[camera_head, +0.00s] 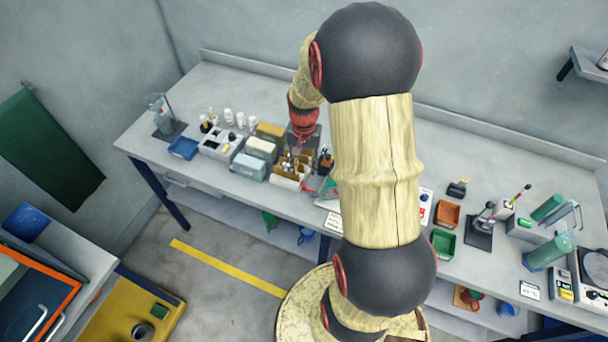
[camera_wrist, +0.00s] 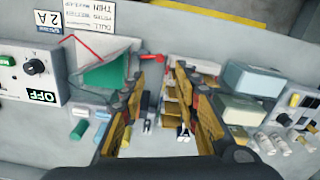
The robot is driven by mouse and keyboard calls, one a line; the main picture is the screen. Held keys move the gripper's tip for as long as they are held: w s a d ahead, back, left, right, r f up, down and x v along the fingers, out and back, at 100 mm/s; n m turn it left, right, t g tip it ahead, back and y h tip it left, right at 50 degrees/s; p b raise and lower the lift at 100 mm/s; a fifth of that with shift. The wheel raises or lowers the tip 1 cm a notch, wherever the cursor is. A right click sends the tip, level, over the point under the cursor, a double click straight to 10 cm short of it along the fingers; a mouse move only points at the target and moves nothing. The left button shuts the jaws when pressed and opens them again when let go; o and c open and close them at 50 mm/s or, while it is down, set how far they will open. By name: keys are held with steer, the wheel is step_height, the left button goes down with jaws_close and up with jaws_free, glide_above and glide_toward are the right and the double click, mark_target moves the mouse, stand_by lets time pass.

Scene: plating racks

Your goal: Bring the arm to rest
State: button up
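My arm (camera_head: 375,170) rises through the middle of the head view and bends over at the top toward the bench. Its red wrist hangs above the bench, near a wooden rack (camera_head: 290,172). My gripper (camera_wrist: 167,68) shows in the wrist view with its two fingers apart. Nothing is seen gripped between them; small tools and the rack (camera_wrist: 180,95) show through the gap, behind the fingers. In the head view the fingertips are too small and dark to make out.
The long grey bench (camera_head: 140,140) runs along the wall. Left of the rack are boxes (camera_head: 250,165), a blue tray (camera_head: 183,148) and small white jars. An orange tray (camera_head: 447,213) and a green tray (camera_head: 443,243) lie right of my arm.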

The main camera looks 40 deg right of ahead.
steer(key=shift+r, duration=0.95)
